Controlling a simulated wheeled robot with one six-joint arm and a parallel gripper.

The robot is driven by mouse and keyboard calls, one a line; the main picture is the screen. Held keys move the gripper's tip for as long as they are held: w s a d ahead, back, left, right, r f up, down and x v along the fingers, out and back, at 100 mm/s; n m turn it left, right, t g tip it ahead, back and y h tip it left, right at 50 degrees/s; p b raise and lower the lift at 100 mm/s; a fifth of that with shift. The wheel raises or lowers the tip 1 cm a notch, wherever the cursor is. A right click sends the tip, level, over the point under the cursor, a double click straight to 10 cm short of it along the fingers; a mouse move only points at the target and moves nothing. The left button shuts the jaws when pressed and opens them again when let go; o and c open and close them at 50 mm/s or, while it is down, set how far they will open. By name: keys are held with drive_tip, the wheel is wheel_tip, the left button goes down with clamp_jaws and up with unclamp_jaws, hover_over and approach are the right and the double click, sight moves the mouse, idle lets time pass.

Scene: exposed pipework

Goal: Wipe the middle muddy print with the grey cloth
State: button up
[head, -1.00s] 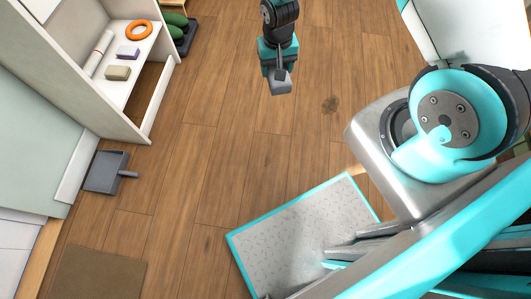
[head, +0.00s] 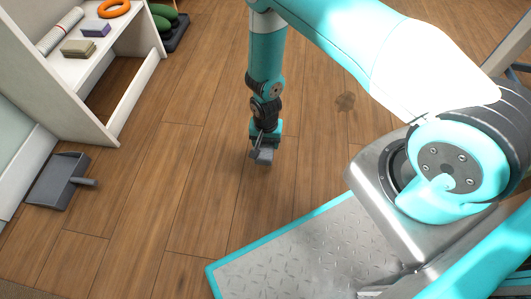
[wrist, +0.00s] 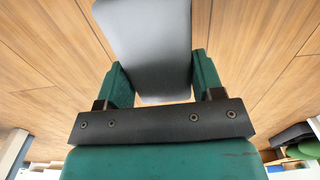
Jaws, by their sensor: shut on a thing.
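My gripper (head: 264,143) hangs from my arm near the centre of the head view, pointing down low over the wooden floor. It is shut on the grey cloth (head: 262,156), a small block-like piece. In the wrist view the grey cloth (wrist: 150,45) sits between the two green fingers. I cannot tell whether the cloth touches the floor. No other print is visible, and my arm hides part of the floor, so I cannot tell which print this is.
A white shelf (head: 130,110) at upper left holds an orange ring (head: 114,8), a white roll (head: 60,32), a purple block (head: 96,28) and a beige block (head: 78,48). A grey dustpan (head: 58,182) lies on the floor at left. The floor between shelf and gripper is clear.

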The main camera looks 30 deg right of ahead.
sight(258, 168)
drive_tip(key=shift+a+f+b, duration=0.1)
drive_tip(key=shift+f+b, duration=3.45)
drive_tip(key=shift+f, duration=0.8)
drive_tip(key=shift+s+a+f, duration=0.1)
drive_tip(key=shift+f, duration=0.1)
drive_tip(key=shift+s+a+r, duration=0.1)
drive_tip(key=shift+a, duration=0.35)
drive_tip(key=shift+s+a+b, duration=0.2)
drive_tip(key=shift+s+a, duration=0.1)
drive_tip(key=shift+a, duration=0.4)
drive_tip(key=shift+s+a+b, duration=0.2)
drive_tip(key=shift+s+a, duration=0.05)
drive_tip(key=shift+a, duration=0.4)
drive_tip(key=shift+d, duration=0.3)
drive_tip(key=shift+w+d, duration=0.3)
drive_tip(key=shift+d, duration=0.35)
drive_tip(key=shift+w+d, duration=0.25)
drive_tip(key=shift+d, duration=0.4)
drive_tip(key=r+p, duration=0.3)
drive_tip(key=shift+w+d+r, duration=0.15)
drive_tip(key=shift+d+r, duration=0.05)
drive_tip(key=shift+d, duration=0.1)
wheel_tip(258, 168, up, 5)
drive_tip(key=p, duration=0.4)
drive_tip(key=shift+f+p, duration=0.2)
drive_tip(key=shift+p, duration=0.1)
